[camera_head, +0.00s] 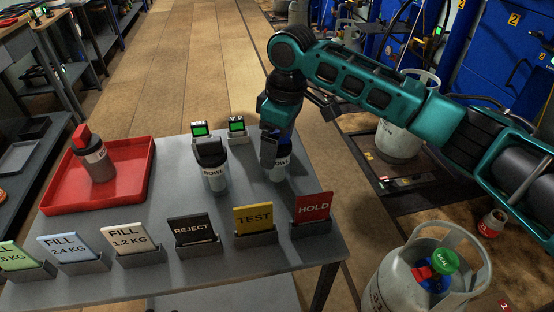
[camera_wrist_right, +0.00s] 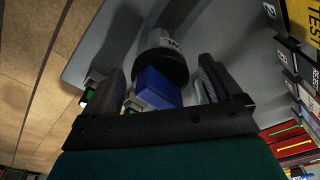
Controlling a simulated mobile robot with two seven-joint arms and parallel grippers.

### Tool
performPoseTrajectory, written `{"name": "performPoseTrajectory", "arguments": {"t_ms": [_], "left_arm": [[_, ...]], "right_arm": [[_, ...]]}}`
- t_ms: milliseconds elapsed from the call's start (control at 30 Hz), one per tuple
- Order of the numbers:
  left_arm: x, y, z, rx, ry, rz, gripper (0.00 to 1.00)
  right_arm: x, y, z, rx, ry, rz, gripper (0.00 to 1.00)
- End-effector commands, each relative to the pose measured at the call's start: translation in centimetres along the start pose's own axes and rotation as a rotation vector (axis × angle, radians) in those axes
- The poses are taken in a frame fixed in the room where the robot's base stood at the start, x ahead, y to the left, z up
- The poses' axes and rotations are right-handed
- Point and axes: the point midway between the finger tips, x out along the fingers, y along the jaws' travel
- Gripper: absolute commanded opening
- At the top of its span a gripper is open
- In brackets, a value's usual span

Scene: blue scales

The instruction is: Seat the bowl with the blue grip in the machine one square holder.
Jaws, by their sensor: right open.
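The bowl with the blue grip (camera_head: 279,171) stands upright on the grey table, partly hidden behind my right gripper (camera_head: 275,145). In the right wrist view its blue grip (camera_wrist_right: 157,90) lies between the two open fingers of my right gripper (camera_wrist_right: 162,84), with a gap visible on either side. I cannot tell whether a finger touches it. The bowl's dark collar and pale body show beyond the grip. My left gripper is not in view. I cannot pick out the machine one square holder in these frames.
A black-grip bowl (camera_head: 213,172) stands close left of it. A red tray (camera_head: 120,195) holds a red-grip bowl (camera_head: 93,160). Two small green-screen devices (camera_head: 200,130) stand behind. Label cards (camera_head: 194,228) line the front edge. Gas cylinders (camera_head: 385,290) stand right, near blue machines (camera_head: 490,60).

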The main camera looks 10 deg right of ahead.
Motion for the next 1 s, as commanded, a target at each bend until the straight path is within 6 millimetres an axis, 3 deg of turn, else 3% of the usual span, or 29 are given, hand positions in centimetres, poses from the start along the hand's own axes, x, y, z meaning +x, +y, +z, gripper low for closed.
{"name": "performPoseTrajectory", "arguments": {"t_ms": [200, 467, 1000], "left_arm": [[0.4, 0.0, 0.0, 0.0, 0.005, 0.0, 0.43], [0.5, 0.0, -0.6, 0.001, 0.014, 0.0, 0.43], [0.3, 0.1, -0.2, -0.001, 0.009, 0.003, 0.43]], "right_arm": [[2.6, -0.1, 0.0, 0.001, -0.002, 0.0, 0.92], [2.7, -0.1, 0.0, 0.0, 0.0, 0.0, 0.91], [2.7, -0.1, 0.0, 0.001, 0.0, 0.0, 0.39]]}}
